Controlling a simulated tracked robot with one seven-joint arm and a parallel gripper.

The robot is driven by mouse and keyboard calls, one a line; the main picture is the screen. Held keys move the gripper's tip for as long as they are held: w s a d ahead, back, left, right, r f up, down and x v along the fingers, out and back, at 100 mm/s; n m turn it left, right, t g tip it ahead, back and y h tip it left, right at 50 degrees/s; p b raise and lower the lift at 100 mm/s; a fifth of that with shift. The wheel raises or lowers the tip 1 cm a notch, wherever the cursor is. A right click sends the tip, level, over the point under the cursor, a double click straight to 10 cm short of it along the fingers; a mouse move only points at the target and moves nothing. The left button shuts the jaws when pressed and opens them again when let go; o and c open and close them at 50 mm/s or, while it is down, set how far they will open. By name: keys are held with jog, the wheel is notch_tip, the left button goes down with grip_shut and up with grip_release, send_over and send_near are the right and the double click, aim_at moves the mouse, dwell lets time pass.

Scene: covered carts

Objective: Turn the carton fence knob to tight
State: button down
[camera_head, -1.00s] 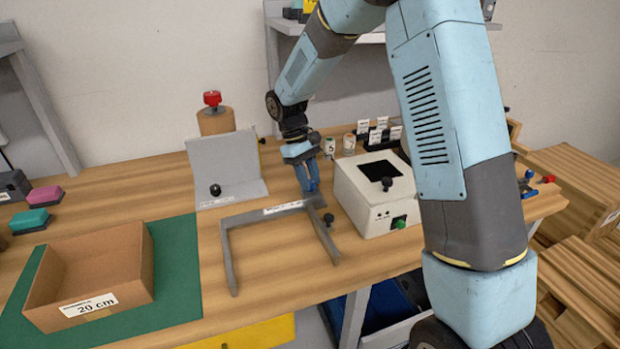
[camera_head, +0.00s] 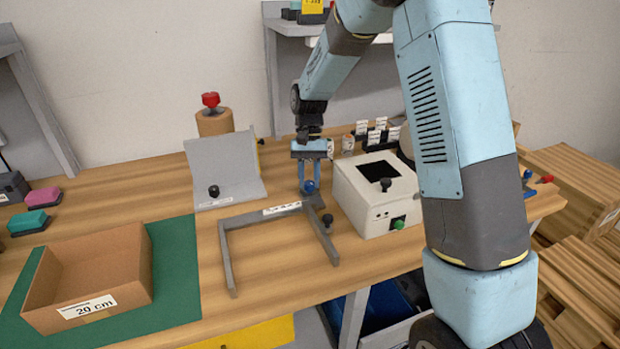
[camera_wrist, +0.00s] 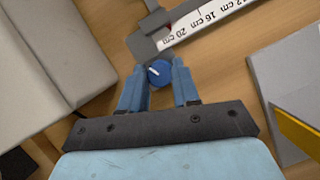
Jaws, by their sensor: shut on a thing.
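The carton fence is a grey U-shaped frame (camera_head: 228,258) lying on the bench, with a white scale label along its back bar. Its blue round knob (camera_wrist: 159,72) has a white pointer line and sits by the scale's 20 cm end. The knob also shows in the head view (camera_head: 309,186), at the fence's back right corner. My gripper (camera_wrist: 158,76) points down over that corner, shut on the knob with a blue finger on each side. The white line slants toward the upper left in the wrist view. Any tight marking is not readable.
A white box (camera_head: 366,208) with a black knob and green button stands close right of my gripper. A grey angled plate (camera_head: 226,165) stands to the left. An open carton (camera_head: 127,262) labelled 20 cm sits on a green mat (camera_head: 176,305) at front left.

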jog(key=shift+m, duration=0.4)
jog(key=c, duration=0.8)
grip_release()
jog(key=v, duration=0.7)
jog(key=shift+w+d+r, duration=0.1)
jog(key=shift+r, duration=0.1)
